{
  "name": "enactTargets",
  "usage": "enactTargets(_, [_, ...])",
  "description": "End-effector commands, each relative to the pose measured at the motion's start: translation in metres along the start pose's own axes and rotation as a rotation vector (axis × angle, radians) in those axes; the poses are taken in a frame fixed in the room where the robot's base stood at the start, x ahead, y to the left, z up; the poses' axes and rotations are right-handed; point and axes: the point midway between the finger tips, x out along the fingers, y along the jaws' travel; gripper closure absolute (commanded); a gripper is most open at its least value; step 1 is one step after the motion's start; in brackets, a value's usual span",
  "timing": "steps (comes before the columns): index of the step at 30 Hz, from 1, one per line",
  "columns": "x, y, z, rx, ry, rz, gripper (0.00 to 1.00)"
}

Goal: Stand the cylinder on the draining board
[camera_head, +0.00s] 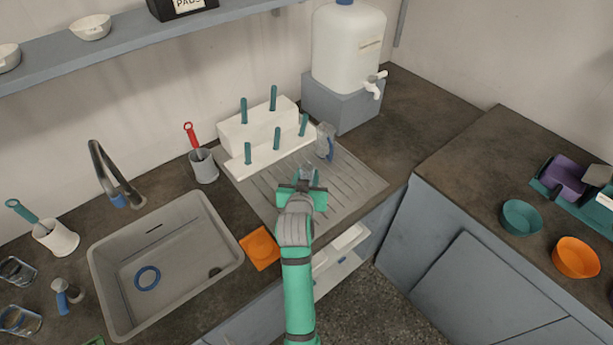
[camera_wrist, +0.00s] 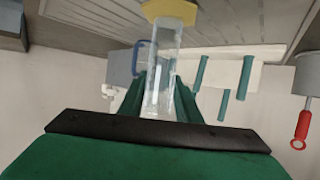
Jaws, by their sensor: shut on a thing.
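The cylinder is a clear measuring cylinder (camera_wrist: 165,62) with a yellow hexagonal base (camera_wrist: 168,11). In the wrist view it sits between my green fingers, with its base away from my palm, toward the grooved board. My gripper (camera_head: 305,188) is shut on it; in the wrist view the fingers (camera_wrist: 158,100) flank its clear tube. In the head view the gripper is over the front middle of the grey draining board (camera_head: 355,182), and my wrist mostly hides the cylinder. I cannot tell whether the base touches the board.
A clear jug with a blue handle (camera_head: 325,142) stands at the board's back. A white rack with teal pegs (camera_head: 262,128) is behind left. The sink (camera_head: 165,262) and an orange mat (camera_head: 259,248) lie left. The board's right side is clear.

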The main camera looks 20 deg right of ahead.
Motion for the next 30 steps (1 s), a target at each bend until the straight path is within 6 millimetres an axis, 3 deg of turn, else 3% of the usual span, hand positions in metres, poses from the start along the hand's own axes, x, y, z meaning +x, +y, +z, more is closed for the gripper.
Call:
enactTargets(15, [0.0047,-0.0007,0.0114,0.001,0.003,-0.001,1.00])
enactTargets(16, [0.0048,-0.0007,0.0116,0.001,0.002,-0.001,0.65])
enactTargets(18, [0.0048,-0.0007,0.0114,0.001,0.002,-0.001,0.51])
enactTargets(30, [0.0001,-0.0008,0.0084,0.000,0.002,-0.001,0.51])
